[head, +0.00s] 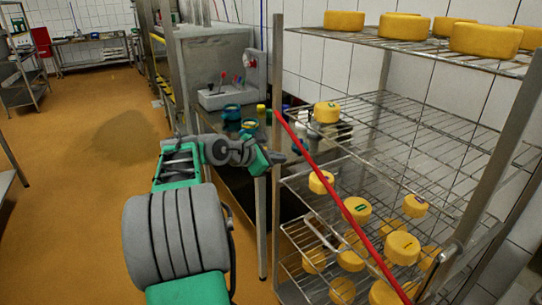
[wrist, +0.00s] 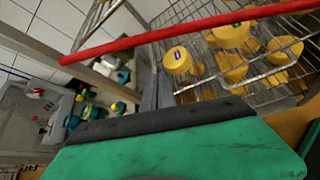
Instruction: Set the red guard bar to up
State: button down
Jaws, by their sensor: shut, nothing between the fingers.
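The red guard bar (head: 343,203) runs slantwise across the front of the wire rack in the head view. Its upper left end is by the rack's left post, and its lower right part leaves the bottom of the picture. In the wrist view the bar (wrist: 190,34) crosses the top, beyond my fingertips. My gripper (head: 281,158) is shut and empty, near the left post and just left of the bar. It looks apart from the bar, though the exact gap is hard to tell. The gripper's shut fingers (wrist: 156,88) also show in the wrist view.
The rack's wire shelves (head: 425,130) hold several yellow cheeses (head: 402,248). A steel bench (head: 215,120) with blue pots (head: 232,112) and a small control box stands behind my gripper. Open orange floor (head: 80,150) lies to the left.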

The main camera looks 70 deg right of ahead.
jog(key=shift+s+d+r+p, duration=0.3)
jog(key=shift+s+d+r, duration=0.15)
jog(key=shift+s+d, duration=0.35)
jog(key=shift+s+d+r+p, duration=0.35)
jog(key=shift+s+d, duration=0.2)
jog(key=shift+s, duration=0.3)
jog(key=shift+r, duration=0.1)
